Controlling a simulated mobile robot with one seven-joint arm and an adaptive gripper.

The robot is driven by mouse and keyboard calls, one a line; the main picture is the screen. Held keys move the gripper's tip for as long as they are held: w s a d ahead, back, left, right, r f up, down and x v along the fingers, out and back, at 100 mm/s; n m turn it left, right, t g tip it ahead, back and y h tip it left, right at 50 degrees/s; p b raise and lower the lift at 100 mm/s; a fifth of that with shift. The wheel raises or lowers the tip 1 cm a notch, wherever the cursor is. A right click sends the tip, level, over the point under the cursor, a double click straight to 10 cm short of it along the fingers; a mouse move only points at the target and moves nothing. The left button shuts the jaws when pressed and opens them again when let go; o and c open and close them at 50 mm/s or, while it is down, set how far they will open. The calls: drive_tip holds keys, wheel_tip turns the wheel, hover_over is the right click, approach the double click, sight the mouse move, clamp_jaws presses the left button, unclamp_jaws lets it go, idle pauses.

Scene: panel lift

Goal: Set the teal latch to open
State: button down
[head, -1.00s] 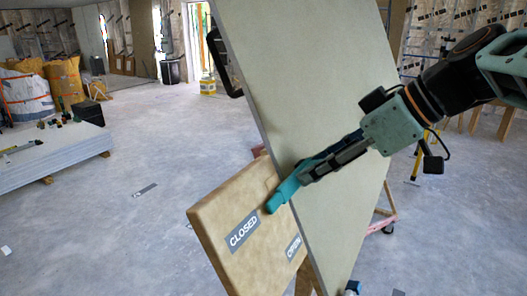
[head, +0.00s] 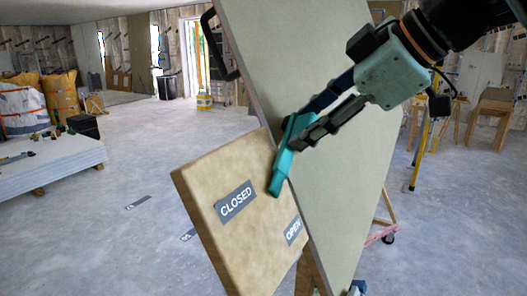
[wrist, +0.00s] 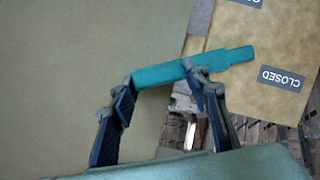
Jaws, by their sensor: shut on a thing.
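The teal latch (head: 283,170) is a bar at the edge of a large pale panel (head: 330,130). Its free end points down over a tan board (head: 205,175), between the CLOSED label (head: 236,202) and the OPEN label (head: 293,231). My gripper (head: 294,133) is shut on the upper part of the latch, and its fingers partly hide it. In the wrist view the latch (wrist: 225,60) runs between the two fingertips, and its free end reaches over the board near the CLOSED label (wrist: 281,78). A second label there is cut off.
A black handle (head: 215,45) sticks out from the panel's upper left edge. A stack of white sheets (head: 50,165) stands at the left. A yellow-legged stand (head: 420,160) is at the right. The floor (head: 140,225) to the left of the board is mostly clear.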

sight(284, 164)
drive_tip(key=a+n+b, duration=0.1)
drive_tip(key=n+b, duration=0.1)
drive_tip(key=s+a+r+n+t+b, duration=0.1)
drive_tip(key=n+b, duration=0.1)
drive_tip(key=b, duration=0.1)
drive_tip(key=shift+s+r+t, duration=0.15)
drive_tip(key=shift+s+t, duration=0.05)
drive_tip(key=shift+t, duration=0.1)
drive_tip(key=s+n+b, duration=0.1)
drive_tip(key=b, duration=0.1)
drive_tip(key=a+r+n+t+b, duration=0.1)
drive_tip(key=n+b, duration=0.1)
drive_tip(key=s+a+n+b, duration=0.1)
drive_tip(key=n+b, duration=0.1)
drive_tip(key=shift+s+a+r+t, duration=0.25)
drive_tip(key=shift+s+r+t, duration=0.05)
drive_tip(key=shift+t, duration=0.1)
drive_tip(key=shift+b, duration=0.3)
drive_tip(key=c, duration=1.1)
unclamp_jaws()
drive_tip(key=v, duration=1.2)
drive_tip(key=shift+f, duration=0.15)
